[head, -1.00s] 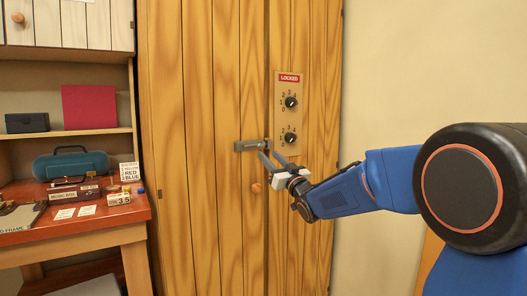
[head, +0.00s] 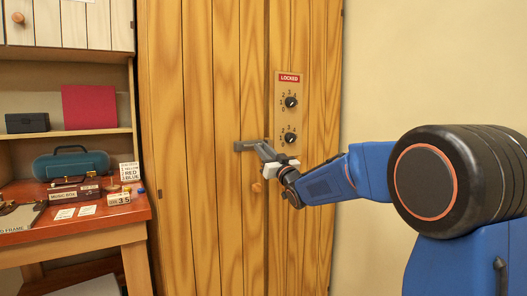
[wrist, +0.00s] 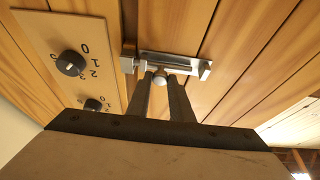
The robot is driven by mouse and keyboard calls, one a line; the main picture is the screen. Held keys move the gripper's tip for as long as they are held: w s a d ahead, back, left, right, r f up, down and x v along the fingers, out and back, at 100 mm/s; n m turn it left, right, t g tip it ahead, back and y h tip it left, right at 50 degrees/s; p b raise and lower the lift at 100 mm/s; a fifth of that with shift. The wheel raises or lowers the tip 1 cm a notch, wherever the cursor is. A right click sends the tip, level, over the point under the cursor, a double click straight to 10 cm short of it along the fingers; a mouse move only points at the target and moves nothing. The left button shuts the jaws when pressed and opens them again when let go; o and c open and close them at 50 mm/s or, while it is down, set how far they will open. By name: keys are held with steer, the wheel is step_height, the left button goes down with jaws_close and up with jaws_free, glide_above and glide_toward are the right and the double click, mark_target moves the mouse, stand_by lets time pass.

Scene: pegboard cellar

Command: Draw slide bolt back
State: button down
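The slide bolt (head: 245,146) is a grey metal bolt on the wooden cabinet doors (head: 222,220), beside the seam between them. In the wrist view the bolt (wrist: 178,63) shows its plate, and its rod meets a square bracket (wrist: 129,58) at the left. A pale round knob (wrist: 160,83) sticks out from the bolt. My gripper (head: 263,148) is at the bolt. In the wrist view the fingers of my gripper (wrist: 161,78) lie close on either side of the knob and look shut on it.
A panel (head: 288,115) with a red LOCKED sign (head: 289,78) and two black dials sits just right of the bolt. A wooden door knob (head: 257,188) is below. A red desk (head: 95,218) with small items stands at the left.

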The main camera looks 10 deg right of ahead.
steer(key=a, duration=0.1)
steer(key=s+a, duration=0.1)
steer(key=a, duration=0.2)
steer(key=shift+s+a, duration=0.25)
steer(key=shift+a, duration=0.05)
steer(key=c, duration=1.6)
jaws_free()
steer(key=shift+a, duration=0.15)
steer(key=v, duration=1.7)
steer(key=shift+s+f, duration=0.15)
steer(key=shift+s, duration=0.1)
